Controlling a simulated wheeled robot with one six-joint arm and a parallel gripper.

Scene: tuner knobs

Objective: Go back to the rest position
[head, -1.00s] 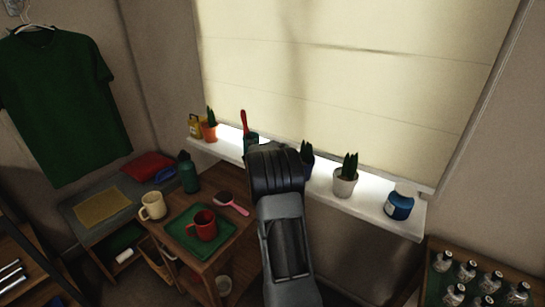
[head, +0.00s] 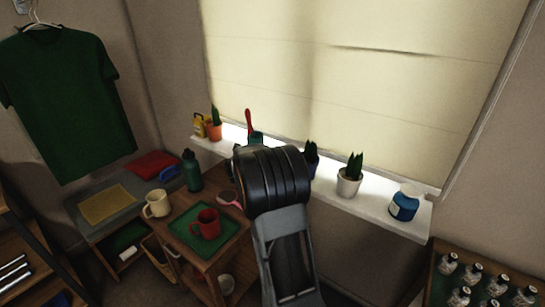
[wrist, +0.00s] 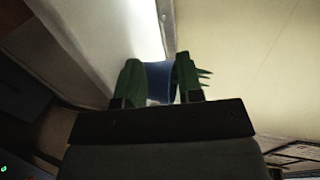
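My gripper (wrist: 158,64) shows in the wrist view with its two green fingers apart. A dark blue pot (wrist: 160,80) shows in the gap between them, with green leaf tips past the right finger. I cannot tell how far it is from the fingers. In the head view my arm hides the gripper. The blue pot with a dark green plant (head: 312,160) stands upright on the white windowsill (head: 375,206), just right of my arm.
A white potted plant (head: 349,182) and a blue jar (head: 403,204) stand right on the sill. A red mug (head: 207,224) sits on a green tray (head: 190,242), left of my arm. Several small bottles (head: 470,273) stand at the lower right.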

